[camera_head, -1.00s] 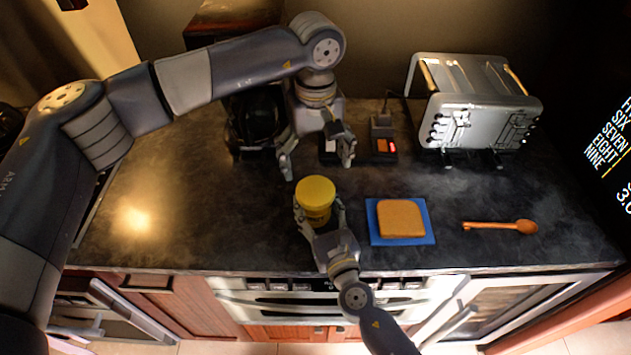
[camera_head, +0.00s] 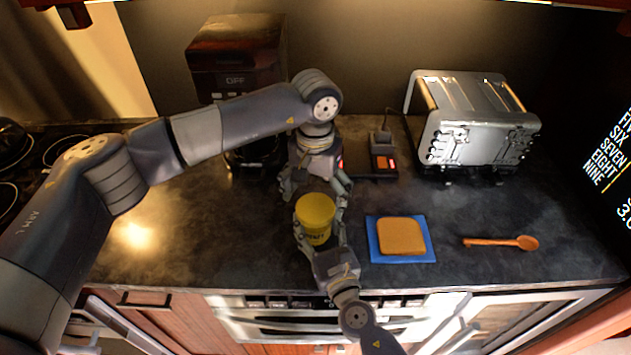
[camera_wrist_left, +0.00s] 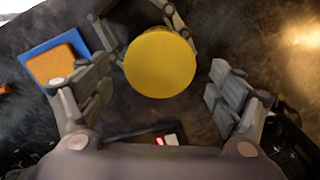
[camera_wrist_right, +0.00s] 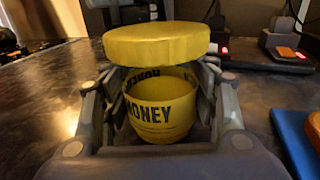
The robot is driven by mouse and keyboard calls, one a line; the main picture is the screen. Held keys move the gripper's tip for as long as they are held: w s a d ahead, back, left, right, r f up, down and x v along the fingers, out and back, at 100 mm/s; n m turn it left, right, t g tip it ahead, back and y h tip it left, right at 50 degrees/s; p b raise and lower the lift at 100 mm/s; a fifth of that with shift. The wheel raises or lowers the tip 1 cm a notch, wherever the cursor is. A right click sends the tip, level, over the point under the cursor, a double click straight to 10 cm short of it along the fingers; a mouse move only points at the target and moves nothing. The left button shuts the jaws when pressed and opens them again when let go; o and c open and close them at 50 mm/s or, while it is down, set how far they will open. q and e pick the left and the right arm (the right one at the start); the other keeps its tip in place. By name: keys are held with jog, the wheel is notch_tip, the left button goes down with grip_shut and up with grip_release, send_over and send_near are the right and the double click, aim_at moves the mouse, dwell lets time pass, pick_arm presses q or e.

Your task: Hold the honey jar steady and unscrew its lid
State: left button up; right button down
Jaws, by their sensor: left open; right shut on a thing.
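The honey jar (camera_head: 314,233) stands upright on the dark counter, with a wide yellow lid (camera_head: 315,208) on top. In the right wrist view the jar body (camera_wrist_right: 160,115) reads "HONEY" below the lid (camera_wrist_right: 155,45). My right gripper (camera_head: 321,238) is shut on the jar body from the front, a finger on each side. My left gripper (camera_head: 317,190) is open and points down just behind and above the jar. In the left wrist view the round lid (camera_wrist_left: 160,62) lies between and slightly beyond its spread fingers, apparently untouched.
A slice of bread (camera_head: 401,236) on a blue board (camera_head: 376,252) lies just right of the jar, with a wooden spoon (camera_head: 500,242) farther right. A silver toaster (camera_head: 475,125) stands at the back right. A dark coffee maker (camera_head: 237,60) stands behind my left arm.

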aim_at(315, 210)
pick_arm(q)
jog(key=shift+f, duration=1.2)
jog(key=c, duration=1.2)
